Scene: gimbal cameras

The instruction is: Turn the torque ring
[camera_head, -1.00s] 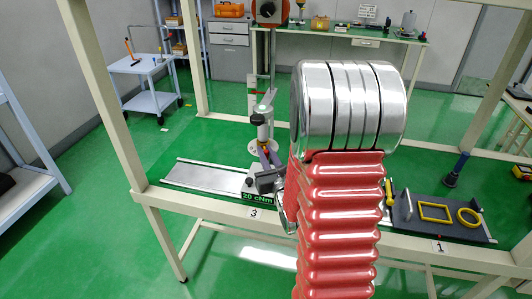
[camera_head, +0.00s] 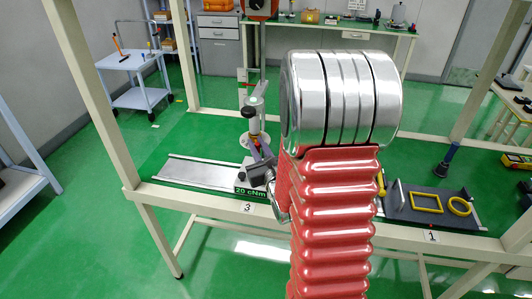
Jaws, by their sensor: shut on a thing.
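The torque device (camera_head: 253,134) stands on the frame's ledge at the plate marked 3. It is an upright metal post with a black knob (camera_head: 248,112) and a pale disc below it. A green label on its base reads "20 cNm" (camera_head: 250,192). My gripper (camera_head: 258,150) reaches in from the right behind my red arm and is shut at the post's lower part. The torque ring itself is small and mostly covered by the jaws, so its turn angle cannot be read.
A metal plate (camera_head: 195,172) lies left of the device. A dark tray (camera_head: 420,214) with a yellow square frame (camera_head: 426,202) and a yellow ring (camera_head: 460,206) is at the right, at plate 1. Cream frame posts (camera_head: 91,97) stand around. My large silver and red arm blocks the middle.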

